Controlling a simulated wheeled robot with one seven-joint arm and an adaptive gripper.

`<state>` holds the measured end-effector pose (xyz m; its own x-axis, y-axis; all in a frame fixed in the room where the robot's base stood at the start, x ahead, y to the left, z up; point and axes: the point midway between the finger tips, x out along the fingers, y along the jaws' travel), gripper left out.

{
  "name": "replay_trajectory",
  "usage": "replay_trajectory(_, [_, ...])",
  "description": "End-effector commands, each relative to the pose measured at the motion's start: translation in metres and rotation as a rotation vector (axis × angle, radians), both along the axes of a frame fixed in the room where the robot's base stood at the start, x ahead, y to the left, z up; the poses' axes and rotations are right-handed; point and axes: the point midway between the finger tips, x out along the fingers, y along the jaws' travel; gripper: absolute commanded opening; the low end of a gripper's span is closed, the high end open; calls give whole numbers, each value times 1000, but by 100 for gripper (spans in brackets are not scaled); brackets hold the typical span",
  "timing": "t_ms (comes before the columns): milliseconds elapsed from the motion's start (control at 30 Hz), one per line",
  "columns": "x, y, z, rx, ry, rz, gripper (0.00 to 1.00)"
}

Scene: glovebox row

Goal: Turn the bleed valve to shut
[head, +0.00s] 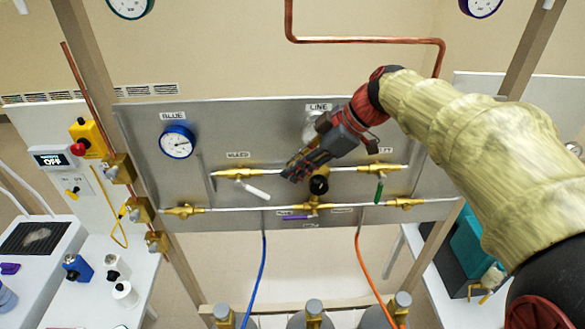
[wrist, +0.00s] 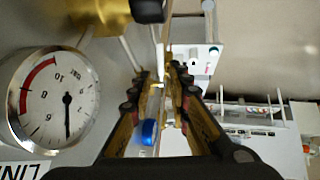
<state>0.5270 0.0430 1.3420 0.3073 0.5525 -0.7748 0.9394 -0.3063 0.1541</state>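The bleed valve (head: 237,173) is a brass body on the upper pipe of the grey panel, under a blurred label that seems to read BLEED (head: 237,154). Its white lever (head: 257,191) slants down and to the right from the body, at an angle to the pipe. My gripper (head: 289,173) is in front of the panel, right of the lever and apart from it in the picture. In the wrist view the two fingers (wrist: 161,70) stand apart with a gap between them. No grip on the lever shows; I cannot clearly pick out the lever there.
A black knob (head: 319,184) is close below my gripper. A green lever (head: 379,190) is to the right and a purple lever (head: 296,217) below. The line gauge (wrist: 58,100) is close beside my fingers in the wrist view. A blue gauge (head: 177,141) is on the panel's left.

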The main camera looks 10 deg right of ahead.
Motion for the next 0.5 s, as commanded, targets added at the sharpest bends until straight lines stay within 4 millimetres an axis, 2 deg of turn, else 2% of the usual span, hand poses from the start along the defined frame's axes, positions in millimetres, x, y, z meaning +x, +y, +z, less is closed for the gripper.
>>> replay_trajectory(67, [0,0,0,0,0,0,19])
replay_trajectory(167, [0,0,2,0,0,0,13])
replay_trajectory(400, [-3,-2,37,4,15,-7,0])
replay_trajectory(500, [-6,-3,50,17,43,-23,0])
